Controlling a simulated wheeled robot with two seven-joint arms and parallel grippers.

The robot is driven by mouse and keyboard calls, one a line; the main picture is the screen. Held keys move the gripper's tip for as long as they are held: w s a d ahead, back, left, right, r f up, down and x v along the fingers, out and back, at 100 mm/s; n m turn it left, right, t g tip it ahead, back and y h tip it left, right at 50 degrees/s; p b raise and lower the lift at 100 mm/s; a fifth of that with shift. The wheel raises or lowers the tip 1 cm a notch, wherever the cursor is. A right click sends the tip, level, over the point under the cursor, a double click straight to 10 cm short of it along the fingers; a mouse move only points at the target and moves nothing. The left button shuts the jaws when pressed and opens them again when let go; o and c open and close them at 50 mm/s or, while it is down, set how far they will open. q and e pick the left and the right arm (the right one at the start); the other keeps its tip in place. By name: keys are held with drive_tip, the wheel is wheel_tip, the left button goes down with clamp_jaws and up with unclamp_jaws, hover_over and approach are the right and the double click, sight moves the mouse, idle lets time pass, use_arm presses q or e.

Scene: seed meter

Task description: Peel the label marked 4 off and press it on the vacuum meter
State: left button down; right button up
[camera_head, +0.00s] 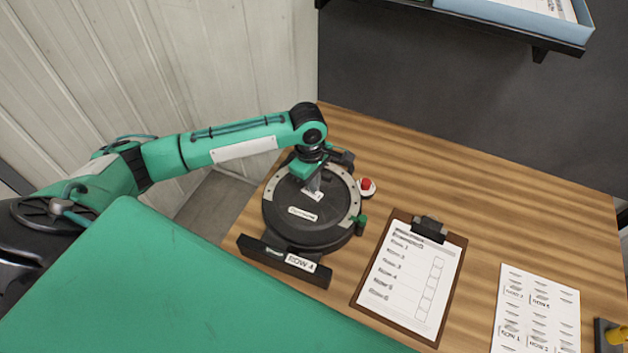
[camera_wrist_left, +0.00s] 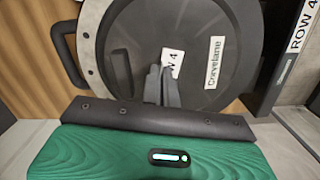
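The vacuum meter, a round dark disc housing with a light flange (camera_head: 279,203), sits on the left part of the table. It carries a "Corvelame"-like nameplate (camera_wrist_left: 214,62). A small white label reading "ROW 4" (camera_wrist_left: 172,62) is at my left fingertips, over the disc face; it also shows in the head view (camera_head: 312,194). My left gripper (camera_wrist_left: 160,82) points at the disc with its fingers close together, shut on the label's edge. I cannot tell whether the label touches the disc. The label sheet (camera_head: 540,290) lies at right. My right gripper is out of view.
The meter's dark stand has a "ROW 4" plate (camera_head: 301,263) in front. A red button (camera_head: 367,185) sits right of the meter. A clipboard (camera_head: 407,275) with a list lies mid-table. A yellow-topped item (camera_head: 618,335) stands at the right edge. The back right tabletop is clear.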

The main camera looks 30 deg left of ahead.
use_arm(q)
drive_tip(key=shift+f, duration=0.25)
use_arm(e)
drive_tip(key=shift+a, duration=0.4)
use_arm(q)
drive_tip(key=shift+f, duration=0.15)
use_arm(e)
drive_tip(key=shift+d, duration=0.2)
use_arm(q)
drive_tip(key=c, duration=1.6)
unclamp_jaws()
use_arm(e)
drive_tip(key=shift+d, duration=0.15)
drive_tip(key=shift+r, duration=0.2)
